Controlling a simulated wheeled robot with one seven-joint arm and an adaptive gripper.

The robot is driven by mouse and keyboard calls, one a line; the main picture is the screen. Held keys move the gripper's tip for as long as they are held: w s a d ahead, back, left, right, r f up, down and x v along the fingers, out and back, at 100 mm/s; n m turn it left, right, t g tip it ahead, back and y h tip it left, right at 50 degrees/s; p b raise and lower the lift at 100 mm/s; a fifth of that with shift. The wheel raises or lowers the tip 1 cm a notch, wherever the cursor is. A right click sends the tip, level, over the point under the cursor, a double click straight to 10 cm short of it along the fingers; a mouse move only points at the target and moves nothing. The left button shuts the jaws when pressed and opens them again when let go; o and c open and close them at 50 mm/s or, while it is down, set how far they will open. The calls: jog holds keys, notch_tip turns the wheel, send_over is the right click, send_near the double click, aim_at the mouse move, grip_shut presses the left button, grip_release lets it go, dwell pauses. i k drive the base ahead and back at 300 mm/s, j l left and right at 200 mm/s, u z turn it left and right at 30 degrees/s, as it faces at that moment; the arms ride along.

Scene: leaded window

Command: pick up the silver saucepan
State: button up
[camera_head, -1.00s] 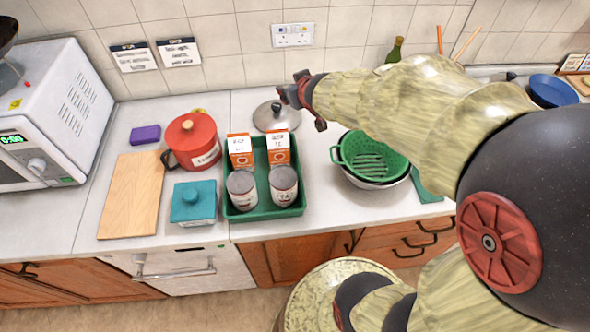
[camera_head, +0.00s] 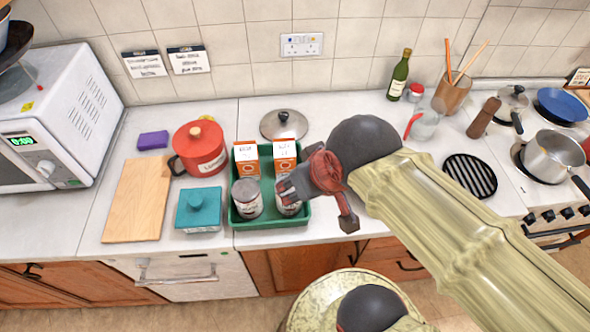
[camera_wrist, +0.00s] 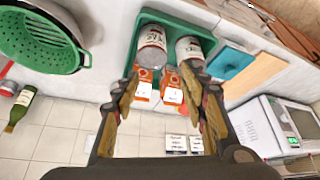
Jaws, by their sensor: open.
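The silver saucepan (camera_head: 552,154) stands on the hob at the far right of the head view. Its dark handle points toward the front right. My gripper (camera_head: 302,192) is far to its left, above the right side of the green tray. In the wrist view my gripper (camera_wrist: 170,95) has its two fingers spread apart with nothing held between them. The saucepan is not in the wrist view.
A green tray (camera_head: 240,222) holds cans and orange cartons beneath my gripper. A green colander (camera_wrist: 45,35) is hidden behind my arm in the head view. A lidded pan (camera_head: 512,100), blue pan (camera_head: 562,104) and pepper mill (camera_head: 484,118) stand near the saucepan.

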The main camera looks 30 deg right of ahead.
aim_at(564, 156)
jog(key=z, duration=2.8)
